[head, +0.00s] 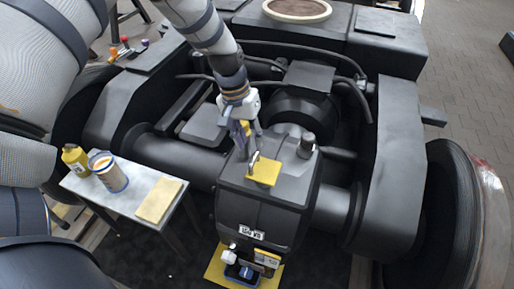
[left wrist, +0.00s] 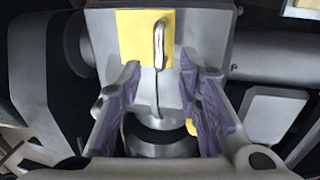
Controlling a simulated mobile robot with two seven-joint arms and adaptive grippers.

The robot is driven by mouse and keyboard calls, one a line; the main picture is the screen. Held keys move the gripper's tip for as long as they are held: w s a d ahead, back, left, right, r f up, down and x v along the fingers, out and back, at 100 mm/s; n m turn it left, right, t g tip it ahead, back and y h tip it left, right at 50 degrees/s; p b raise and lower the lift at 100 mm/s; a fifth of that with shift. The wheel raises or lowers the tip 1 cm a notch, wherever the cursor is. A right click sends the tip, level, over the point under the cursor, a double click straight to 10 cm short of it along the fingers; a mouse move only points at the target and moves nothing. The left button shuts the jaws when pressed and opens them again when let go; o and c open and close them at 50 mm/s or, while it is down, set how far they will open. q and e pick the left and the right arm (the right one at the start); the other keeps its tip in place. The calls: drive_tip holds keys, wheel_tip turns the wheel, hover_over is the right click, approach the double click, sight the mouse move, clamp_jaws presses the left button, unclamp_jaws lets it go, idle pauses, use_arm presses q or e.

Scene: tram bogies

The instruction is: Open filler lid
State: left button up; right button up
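The filler lid (head: 264,172) is a yellow square plate with a metal loop handle, lying flat and closed on top of the dark grey gearbox housing (head: 262,207). In the left wrist view the yellow lid (left wrist: 131,38) is at the top centre, with its upright handle (left wrist: 160,45) just beyond the fingertips. My left gripper (head: 249,150) is above and behind the lid in the head view. The handle appears untouched. My right gripper is not in view.
Bogie frame beams and a wheel (head: 455,215) flank the housing. A hose (head: 350,82) runs behind.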

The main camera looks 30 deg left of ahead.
sight(255, 155)
use_arm(q)
drive_tip(key=f, duration=0.2)
drive_tip(key=d+f, duration=0.1)
drive_tip(key=f, duration=0.1)
drive_tip(key=shift+w+f, duration=0.2)
clamp_jaws()
